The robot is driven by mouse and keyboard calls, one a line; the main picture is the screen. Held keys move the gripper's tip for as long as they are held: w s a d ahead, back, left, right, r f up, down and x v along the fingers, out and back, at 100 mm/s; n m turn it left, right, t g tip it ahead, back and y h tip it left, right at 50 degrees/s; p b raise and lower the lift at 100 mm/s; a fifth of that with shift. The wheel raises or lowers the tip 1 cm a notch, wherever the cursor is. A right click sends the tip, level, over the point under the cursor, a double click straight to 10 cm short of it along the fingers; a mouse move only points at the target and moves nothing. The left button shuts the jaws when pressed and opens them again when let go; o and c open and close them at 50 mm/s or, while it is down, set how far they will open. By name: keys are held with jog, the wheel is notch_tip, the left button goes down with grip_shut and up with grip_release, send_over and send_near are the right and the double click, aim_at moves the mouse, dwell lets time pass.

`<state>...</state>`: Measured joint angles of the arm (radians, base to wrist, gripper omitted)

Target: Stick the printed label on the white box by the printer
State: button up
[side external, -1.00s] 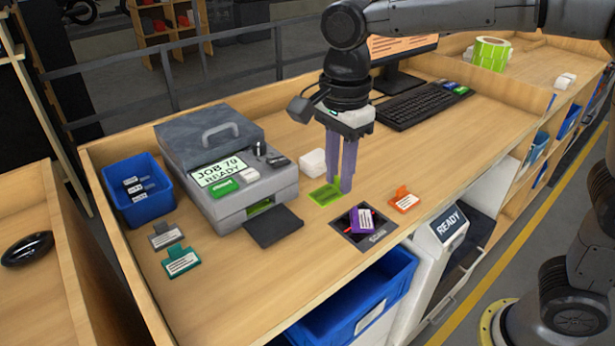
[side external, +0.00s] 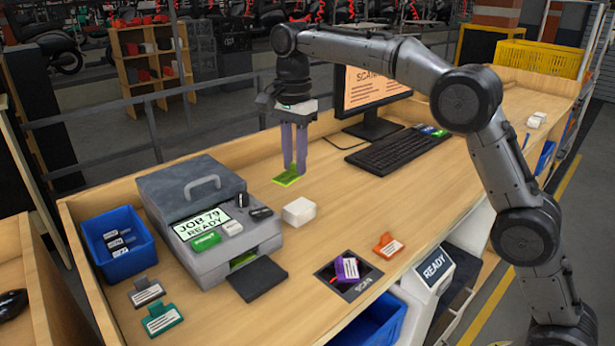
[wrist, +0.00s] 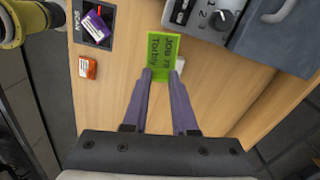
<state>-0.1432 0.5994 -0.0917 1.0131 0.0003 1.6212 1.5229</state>
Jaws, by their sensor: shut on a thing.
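The printed label (side external: 287,181) is a flat green piece with dark text; it also shows in the wrist view (wrist: 166,52). My gripper (side external: 293,168) is shut on one edge of it and holds it roughly level. The white box (side external: 299,211) stands on the bench to the right of the grey printer (side external: 215,215). In the side view, the label appears above or behind the box, apart from it. In the wrist view (wrist: 155,75) the label lies in front of my fingertips and covers most of the white box (wrist: 180,65). The height gap cannot be told.
A purple tag (side external: 347,268) lies on the dark scan pad (side external: 330,277), with an orange tag (side external: 387,245) beside it. A keyboard (side external: 398,151) and monitor (side external: 368,95) stand at the back. A blue bin (side external: 118,243) is left of the printer. Bench between box and keyboard is clear.

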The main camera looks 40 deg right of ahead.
jog(key=m, duration=0.1)
send_over(306, 202)
notch_tip(306, 202, down, 5)
jog(key=shift+f, duration=3.2)
jog(key=shift+f, duration=0.7)
dwell(1.0)
jog(key=o, duration=1.2)
jog(key=shift+c, duration=0.2)
jog(key=shift+r, duration=0.1)
notch_tip(306, 202, up, 7)
dwell(0.5)
